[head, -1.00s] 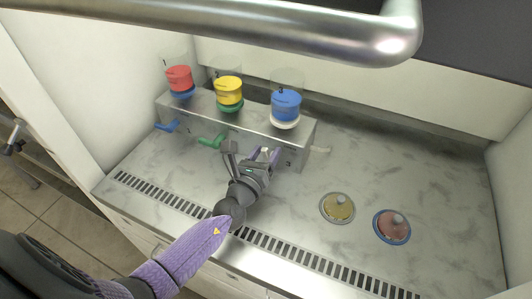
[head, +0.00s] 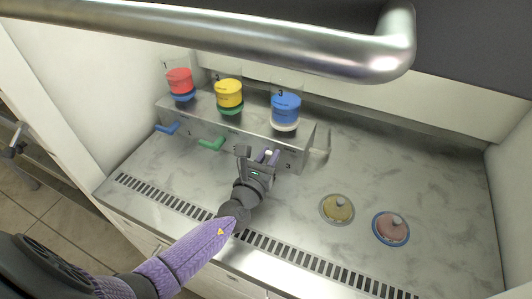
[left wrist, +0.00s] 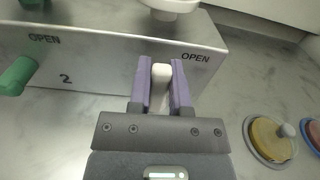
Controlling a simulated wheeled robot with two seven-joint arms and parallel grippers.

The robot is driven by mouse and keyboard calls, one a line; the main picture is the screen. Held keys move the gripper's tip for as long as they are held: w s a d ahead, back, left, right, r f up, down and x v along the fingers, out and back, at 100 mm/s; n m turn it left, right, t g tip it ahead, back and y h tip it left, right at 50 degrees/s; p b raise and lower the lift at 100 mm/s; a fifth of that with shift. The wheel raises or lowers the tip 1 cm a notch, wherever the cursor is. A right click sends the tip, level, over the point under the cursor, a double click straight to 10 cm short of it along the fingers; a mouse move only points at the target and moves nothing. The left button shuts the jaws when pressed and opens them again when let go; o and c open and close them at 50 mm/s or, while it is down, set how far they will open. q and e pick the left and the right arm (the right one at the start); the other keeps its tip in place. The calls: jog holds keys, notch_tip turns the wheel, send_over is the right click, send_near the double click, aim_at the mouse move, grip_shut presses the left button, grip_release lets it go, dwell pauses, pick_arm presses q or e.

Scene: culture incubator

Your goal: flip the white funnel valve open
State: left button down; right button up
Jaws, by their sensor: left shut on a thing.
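The white funnel valve handle (left wrist: 160,72) shows between the two purple fingers of my left gripper (left wrist: 161,90) in the left wrist view. The gripper is shut on it, and the handle's tip points out toward the camera. The head view also shows my left gripper (head: 266,156) at the front of the metal manifold (head: 310,140), by label 3. The white valve's base (head: 284,126) sits under the blue funnel (head: 286,106). An OPEN mark is on the panel to the right of the handle in the wrist view. My right gripper is not in view.
The green handle (head: 211,143) and the blue handle (head: 167,128) stick out to the left. Red (head: 180,80) and yellow (head: 228,93) funnels stand on the manifold. Yellow (head: 337,208) and pink (head: 390,227) lidded dishes lie right. A metal bar (head: 230,32) crosses the top.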

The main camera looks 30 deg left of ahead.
pick_arm(q)
jog(key=shift+d+m, duration=0.1)
jog(key=shift+m, duration=0.3)
jog(key=c, duration=0.6)
grip_release()
jog(key=shift+o, duration=0.2)
jog(key=s, duration=0.6)
jog(key=s+p, duration=0.1)
jog(key=s, duration=0.3)
jog(key=shift+d, duration=0.3)
